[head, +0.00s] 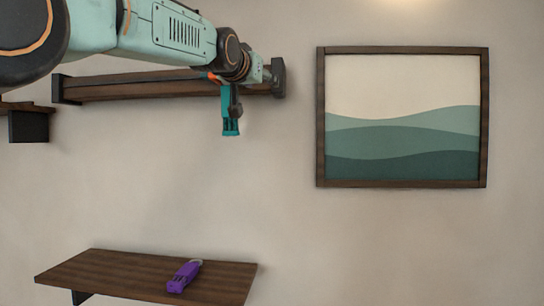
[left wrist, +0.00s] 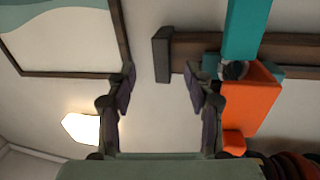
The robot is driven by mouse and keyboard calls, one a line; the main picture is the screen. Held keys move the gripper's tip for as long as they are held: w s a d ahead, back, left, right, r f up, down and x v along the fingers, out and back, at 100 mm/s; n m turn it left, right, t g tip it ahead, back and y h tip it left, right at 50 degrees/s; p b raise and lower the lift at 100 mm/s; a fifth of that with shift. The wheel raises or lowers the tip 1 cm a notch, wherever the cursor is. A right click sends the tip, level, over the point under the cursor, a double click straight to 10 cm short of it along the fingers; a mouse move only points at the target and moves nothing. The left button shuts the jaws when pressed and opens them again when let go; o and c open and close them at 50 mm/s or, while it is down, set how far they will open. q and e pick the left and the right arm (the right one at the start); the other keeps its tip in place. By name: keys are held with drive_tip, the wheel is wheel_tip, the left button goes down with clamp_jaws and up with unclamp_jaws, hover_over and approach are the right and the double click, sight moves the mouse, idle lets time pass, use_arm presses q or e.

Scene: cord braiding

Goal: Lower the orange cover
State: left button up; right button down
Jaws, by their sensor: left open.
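The orange cover (left wrist: 250,100) is a box-like flap on a teal fixture (left wrist: 245,28) in front of the wall rail, on the right in the left wrist view. A dark round part shows where orange and teal meet. In the head view only a bit of orange (head: 214,77) shows beside my arm, with the teal part (head: 230,122) hanging below. My left gripper (left wrist: 160,88) is open and empty, its fingers spread beside the cover and apart from it. In the head view its fingers are hard to make out. My right gripper is not in view.
A dark wooden rail (head: 140,86) with black end brackets runs along the wall behind the fixture. A framed wave picture (head: 402,118) hangs to the right. Below, a wooden shelf (head: 120,275) holds a purple tool (head: 184,276). The wall between them is clear.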

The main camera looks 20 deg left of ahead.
use_arm(q)
drive_tip(key=w+d+f+g, duration=0.1)
drive_tip(key=w+f, duration=0.2)
drive_tip(key=f, duration=1.4)
drive_tip(key=shift+w+d+f+g+h+b, duration=0.2)
drive_tip(key=shift+d+f+g+h+b, duration=0.1)
drive_tip(key=shift+d+h+b, duration=0.1)
